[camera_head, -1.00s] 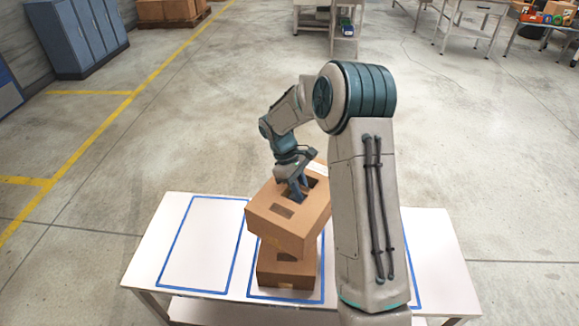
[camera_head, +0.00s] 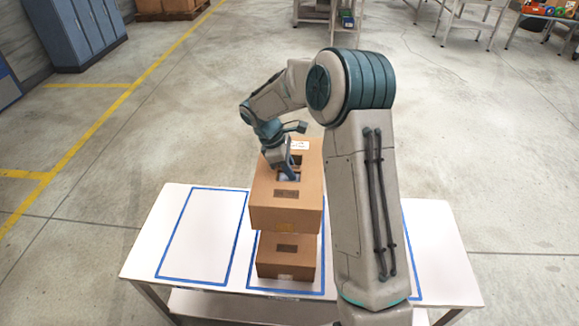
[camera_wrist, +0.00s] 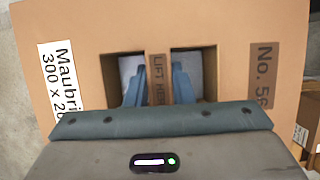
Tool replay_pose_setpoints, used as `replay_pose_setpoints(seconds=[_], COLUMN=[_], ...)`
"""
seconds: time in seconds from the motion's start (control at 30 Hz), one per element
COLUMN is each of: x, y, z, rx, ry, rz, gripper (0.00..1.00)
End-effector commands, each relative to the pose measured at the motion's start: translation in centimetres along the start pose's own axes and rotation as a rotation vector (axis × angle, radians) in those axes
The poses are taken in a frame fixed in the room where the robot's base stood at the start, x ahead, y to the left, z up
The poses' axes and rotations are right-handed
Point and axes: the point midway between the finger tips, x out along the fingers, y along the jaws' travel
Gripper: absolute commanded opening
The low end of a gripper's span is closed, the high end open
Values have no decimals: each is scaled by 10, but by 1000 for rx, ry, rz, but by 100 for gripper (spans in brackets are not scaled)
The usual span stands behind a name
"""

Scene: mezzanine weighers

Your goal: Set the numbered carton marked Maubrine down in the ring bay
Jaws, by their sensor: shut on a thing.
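The carton marked Maubrine (camera_head: 285,218) is a brown box in the air above the table, over another brown carton. In the wrist view its top (camera_wrist: 225,60) shows a partly covered "Maubri" label, a "LIFT HERE" strip between two openings, and a "No. 56" mark whose end is cut off. My gripper (camera_wrist: 158,88) is shut on that strip, with a finger in each opening. In the head view my gripper (camera_head: 285,172) reaches into the top from above. Blue-outlined bays (camera_head: 160,274) mark the white table; no ring sign shows on any of them.
The lower carton (camera_head: 272,269) stands in the middle bay. The left bay is empty. My arm hides most of the right bay. The white table (camera_head: 445,270) has bare space at its right end. Blue cabinets (camera_head: 80,40) and shelving stand far back.

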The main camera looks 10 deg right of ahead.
Motion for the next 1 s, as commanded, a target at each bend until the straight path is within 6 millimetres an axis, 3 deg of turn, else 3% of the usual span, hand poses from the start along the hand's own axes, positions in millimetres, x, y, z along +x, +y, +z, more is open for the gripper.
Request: replay_pose_setpoints(seconds=[1.0], x=[16], y=[1], z=[-6], rx=[1], ry=[-4], rz=[0], gripper=[0])
